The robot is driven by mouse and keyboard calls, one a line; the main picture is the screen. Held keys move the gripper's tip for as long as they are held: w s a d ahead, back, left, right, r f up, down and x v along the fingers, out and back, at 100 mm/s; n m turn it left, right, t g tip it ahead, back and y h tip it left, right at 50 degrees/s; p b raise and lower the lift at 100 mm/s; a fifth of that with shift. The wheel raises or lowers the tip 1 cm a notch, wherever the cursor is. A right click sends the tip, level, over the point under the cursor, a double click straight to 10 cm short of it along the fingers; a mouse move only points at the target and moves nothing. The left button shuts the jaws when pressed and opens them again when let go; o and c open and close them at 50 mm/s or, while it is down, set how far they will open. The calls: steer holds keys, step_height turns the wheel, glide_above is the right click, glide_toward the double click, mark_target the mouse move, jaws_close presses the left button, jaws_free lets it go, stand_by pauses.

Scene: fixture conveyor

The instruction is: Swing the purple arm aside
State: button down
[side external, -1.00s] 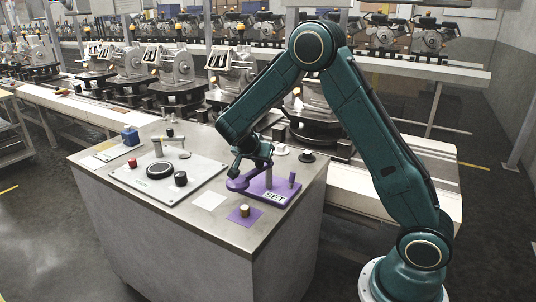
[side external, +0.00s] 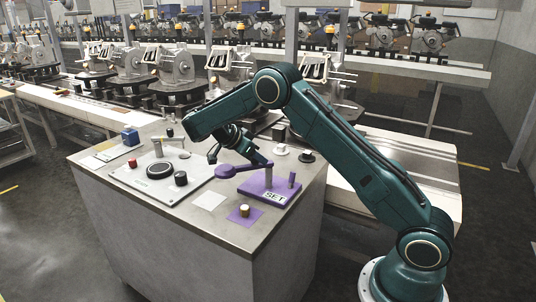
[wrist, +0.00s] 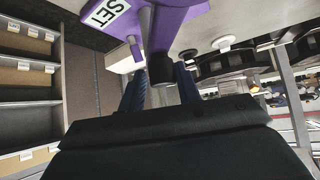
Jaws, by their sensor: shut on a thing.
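The purple arm (side external: 228,171) has a rounded free end pointing left and reaches a grey post on a purple base (side external: 258,189) labelled SET. My gripper (side external: 237,152) is low over the arm. In the wrist view, my gripper (wrist: 161,90) has its two fingers either side of a short grey cylinder at the purple and dark part (wrist: 164,38), and is shut on it. The exact contact is partly hidden by the fingers in the side view. The SET label shows at the top of the wrist view.
A short purple peg (side external: 292,180) stands at the base's right. A brass knob (side external: 244,211) on a purple square is in front. A control panel (side external: 140,186) with buttons lies to the left. A white square (side external: 209,201) lies flat between. The conveyor runs behind.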

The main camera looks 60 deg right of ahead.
steer(key=shift+w+d+m, duration=0.2)
steer(key=shift+w+m, duration=0.15)
steer(key=shift+m, duration=0.15)
steer(key=shift+d+m+g, duration=0.1)
steer(key=shift+m+g, duration=0.2)
steer(key=shift+g, duration=0.1)
steer(key=c, duration=1.2)
jaws_free()
steer(key=shift+s+n, duration=0.2)
steer(key=shift+n, duration=0.2)
steer(key=shift+a, duration=0.2)
